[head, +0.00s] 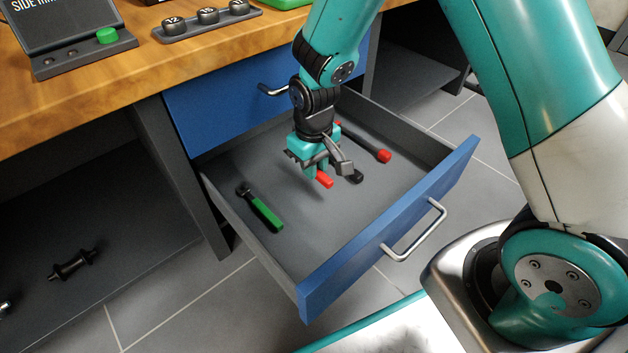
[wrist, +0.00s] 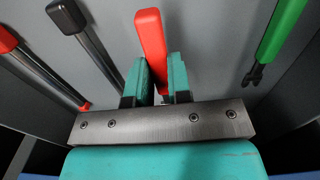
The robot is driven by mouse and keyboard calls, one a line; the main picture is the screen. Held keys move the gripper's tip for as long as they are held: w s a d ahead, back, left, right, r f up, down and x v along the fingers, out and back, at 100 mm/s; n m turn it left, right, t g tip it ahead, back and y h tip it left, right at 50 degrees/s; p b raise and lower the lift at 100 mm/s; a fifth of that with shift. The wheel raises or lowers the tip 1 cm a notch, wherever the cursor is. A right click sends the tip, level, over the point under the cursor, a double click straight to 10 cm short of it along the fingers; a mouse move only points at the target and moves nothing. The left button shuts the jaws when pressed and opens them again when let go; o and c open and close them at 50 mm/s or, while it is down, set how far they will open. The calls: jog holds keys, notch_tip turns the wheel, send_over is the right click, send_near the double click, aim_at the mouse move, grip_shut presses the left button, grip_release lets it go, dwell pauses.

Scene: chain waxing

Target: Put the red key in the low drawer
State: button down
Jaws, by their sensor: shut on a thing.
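The red key (wrist: 150,42) shows in the wrist view between the two teal fingers of my gripper (wrist: 160,82), which is shut on it. In the head view its red end (head: 324,180) sticks out below my gripper (head: 311,170). My gripper is inside the open low drawer (head: 292,246), over its grey floor. I cannot tell whether the key touches the floor. The drawer has a blue front with a metal handle (head: 413,232) and is pulled well out. The rest of the key is hidden by the fingers.
The drawer also holds a green-handled tool (head: 266,213) at left, a red-ended tool (head: 383,156) at back right and a black-ended tool (head: 355,177) near my gripper. A closed blue drawer (head: 215,112) sits above, under the wooden bench top (head: 75,95).

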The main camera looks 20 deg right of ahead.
notch_tip(320, 180, down, 4)
jog(key=shift+r+b, duration=0.25)
jog(key=shift+b, duration=0.9)
jog(key=shift+r, duration=0.15)
jog(key=c, duration=1.1)
grip_release()
jog(key=shift+o, duration=0.2)
